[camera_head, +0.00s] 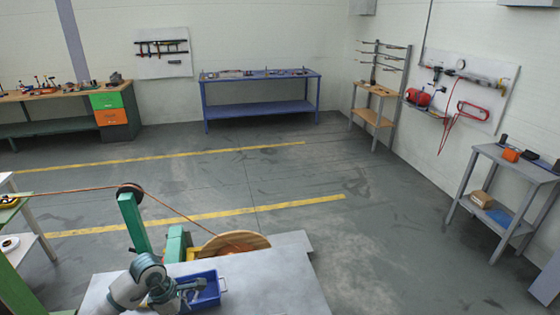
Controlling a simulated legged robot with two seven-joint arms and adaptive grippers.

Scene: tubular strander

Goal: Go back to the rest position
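A grey and teal arm, which looks like my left arm, comes in at the bottom left over the pale grey table (285,280). Its end, my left gripper (190,290), is at the left side of a small blue crate (207,278) and partly covers it. The fingers are too small and overlapped to tell whether they are open or shut, or whether they touch the crate. My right gripper is not in view.
A green machine post (133,222) with a dark pulley (130,190) carries a copper-coloured strand to a wooden reel (235,243) behind the table. A blue workbench (262,107) stands at the back, a grey shelf table (505,185) at right. The middle floor is clear.

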